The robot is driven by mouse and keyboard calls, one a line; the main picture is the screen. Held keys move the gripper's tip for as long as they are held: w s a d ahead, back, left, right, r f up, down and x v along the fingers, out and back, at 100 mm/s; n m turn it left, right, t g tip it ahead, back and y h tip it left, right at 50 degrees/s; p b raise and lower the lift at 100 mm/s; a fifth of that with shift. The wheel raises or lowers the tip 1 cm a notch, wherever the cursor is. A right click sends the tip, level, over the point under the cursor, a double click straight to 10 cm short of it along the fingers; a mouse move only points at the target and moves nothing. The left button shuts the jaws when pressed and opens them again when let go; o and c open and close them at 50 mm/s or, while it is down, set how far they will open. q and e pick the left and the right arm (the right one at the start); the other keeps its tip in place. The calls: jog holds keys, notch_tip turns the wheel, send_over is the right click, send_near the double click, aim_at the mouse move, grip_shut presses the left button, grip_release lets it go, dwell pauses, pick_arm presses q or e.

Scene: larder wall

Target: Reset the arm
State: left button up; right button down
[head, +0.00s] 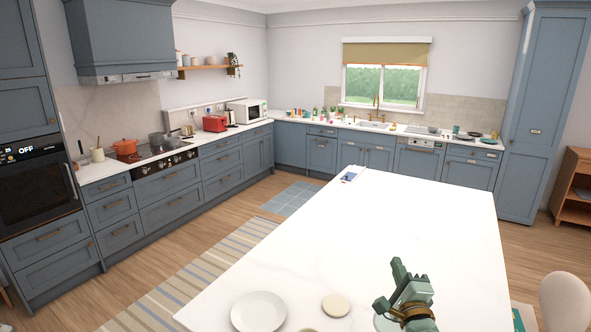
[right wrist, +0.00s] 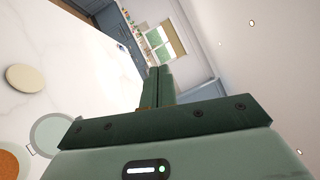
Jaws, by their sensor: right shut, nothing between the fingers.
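My right gripper (head: 399,268) shows at the lower right of the head view, over the near part of the white island top (head: 400,220). It is green, with its fingers pointing up and away. In the right wrist view its two fingers (right wrist: 159,74) lie together with nothing between them. My left gripper is in neither view.
A white plate (head: 259,312) and a cream disc (head: 336,305) lie on the near island. A pale green round dish (right wrist: 58,132) is beside the gripper in the wrist view. A pale chair (head: 566,300) stands at right. The island's middle is clear.

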jog(key=s+a+f+n+g+y, duration=0.2)
jog(key=s+a+f+n+g, duration=0.25)
jog(key=s+n, duration=0.55)
jog(key=s+a+f+n+g+y, duration=0.3)
jog(key=s+f+n, duration=0.4)
jog(key=n, duration=0.4)
jog(key=s+d+r+n+g+h, duration=0.1)
jog(key=s+d+n+g+h, duration=0.35)
jog(key=s, duration=0.45)
jog(key=s+d+r+n+g+h, duration=0.1)
jog(key=s+d+n+h, duration=0.3)
jog(key=s+d, duration=0.45)
jog(key=s+a+f+m+g+y+b, duration=0.15)
jog(key=f+b, duration=0.25)
jog(key=f, duration=0.9)
jog(key=s+a+f+b, duration=0.15)
jog(key=f+b, duration=0.25)
jog(key=f, duration=1)
jog(key=a+f+m+g+y+b, duration=0.1)
jog(key=a+f+b, duration=0.25)
jog(key=f, duration=0.95)
jog(key=s+d+f+m+g+y+b, duration=0.1)
jog(key=s+f+b, duration=0.9)
jog(key=s+f, duration=1)
notch_tip(320, 180, down, 6)
jog(key=shift+s+r+m+g+b, duration=0.2)
jog(key=shift+s+m+g+b, duration=0.15)
jog(key=shift+m+g, duration=0.65)
